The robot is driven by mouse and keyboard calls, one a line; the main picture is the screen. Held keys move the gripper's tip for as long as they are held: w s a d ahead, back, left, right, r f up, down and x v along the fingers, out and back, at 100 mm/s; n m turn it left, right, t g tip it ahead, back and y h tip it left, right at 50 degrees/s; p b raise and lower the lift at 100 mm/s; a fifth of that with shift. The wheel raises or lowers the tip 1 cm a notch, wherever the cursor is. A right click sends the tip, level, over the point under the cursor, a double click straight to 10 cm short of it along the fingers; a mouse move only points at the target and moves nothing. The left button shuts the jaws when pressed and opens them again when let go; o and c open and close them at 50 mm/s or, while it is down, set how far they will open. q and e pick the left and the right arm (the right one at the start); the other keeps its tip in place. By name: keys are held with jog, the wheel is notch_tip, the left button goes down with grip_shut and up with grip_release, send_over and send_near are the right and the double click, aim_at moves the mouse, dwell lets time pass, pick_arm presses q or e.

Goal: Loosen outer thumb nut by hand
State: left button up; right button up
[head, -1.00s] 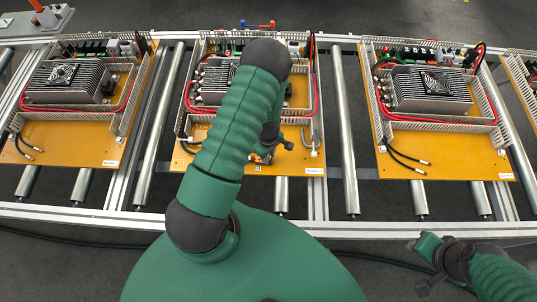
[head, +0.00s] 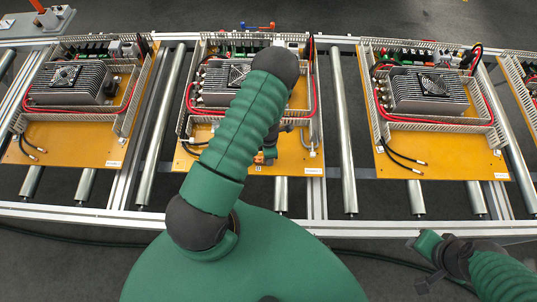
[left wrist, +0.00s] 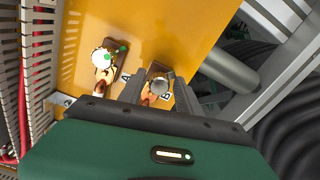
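In the left wrist view, two terminals stand on the orange board (left wrist: 195,35). The one beside the letter A carries a pale round top with green spots (left wrist: 103,59). My left gripper (left wrist: 158,92) is open, with one finger on each side of the silver nut. I cannot tell whether the fingers touch it. In the head view my own arm mostly hides this gripper and the terminals on the middle board (head: 223,165). My right gripper (head: 424,250) hangs at the lower right, away from the boards; its opening is unclear.
The boards lie on a roller conveyor with a metal front rail (head: 400,230). The middle board carries a finned heatsink (head: 215,82) and slotted wiring duct (head: 316,95). Similar boards stand left (head: 70,152) and right (head: 440,160). Duct and red wires (left wrist: 18,90) flank the left gripper.

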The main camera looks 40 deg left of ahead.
pick_arm(q)
jog(key=m, duration=0.1)
jog(key=m+b, duration=0.1)
jog(key=m, duration=0.1)
jog(key=m+b, duration=0.1)
jog(key=shift+f+m, duration=0.3)
jog(key=shift+m, duration=0.1)
jog(key=m, duration=0.3)
jog(key=shift+r+b, duration=0.1)
jog(key=shift+b, duration=0.2)
jog(key=m, duration=0.3)
jog(key=shift+s+r, duration=0.1)
jog(key=shift+r, duration=0.1)
grip_shut()
